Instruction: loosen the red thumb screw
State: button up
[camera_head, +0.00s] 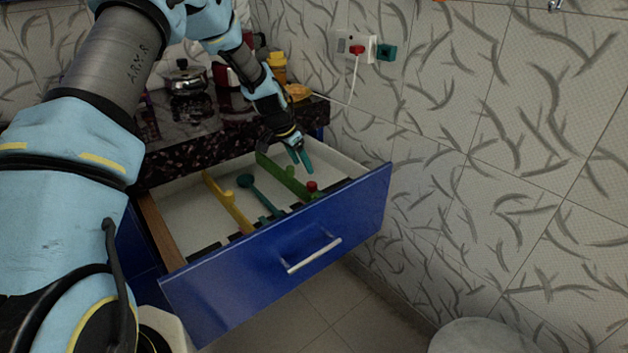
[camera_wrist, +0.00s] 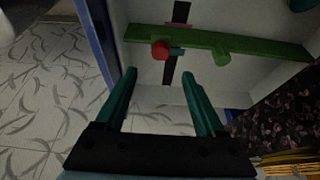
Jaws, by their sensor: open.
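The red thumb screw (camera_head: 312,186) stands near the front end of a green bar (camera_head: 284,176) inside the open blue drawer. In the wrist view the red screw (camera_wrist: 160,50) is at the upper middle, on the green bar (camera_wrist: 262,47), beside a green knob on the same bar. My gripper (camera_head: 302,160) is above the right part of the drawer, behind the screw in the head view. Its two teal fingers are apart and empty. In the wrist view the gripper (camera_wrist: 160,82) opens toward the screw, with the screw beyond the fingertips, apart from them.
A yellow bar (camera_head: 228,202) and a teal tool (camera_head: 262,197) lie left in the drawer. The blue drawer front (camera_head: 285,255) with its handle borders the near side. The dark countertop (camera_head: 175,140) stands behind, and the tiled wall (camera_head: 480,150) is at right.

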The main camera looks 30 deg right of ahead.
aim_at(311, 183)
jog(key=p+x, duration=0.2)
jog(key=x, duration=0.7)
jog(key=shift+w+f, duration=0.1)
jog(key=shift+f, duration=0.05)
jog(key=shift+c, duration=0.4)
jog(key=shift+a, duration=0.1)
grip_shut()
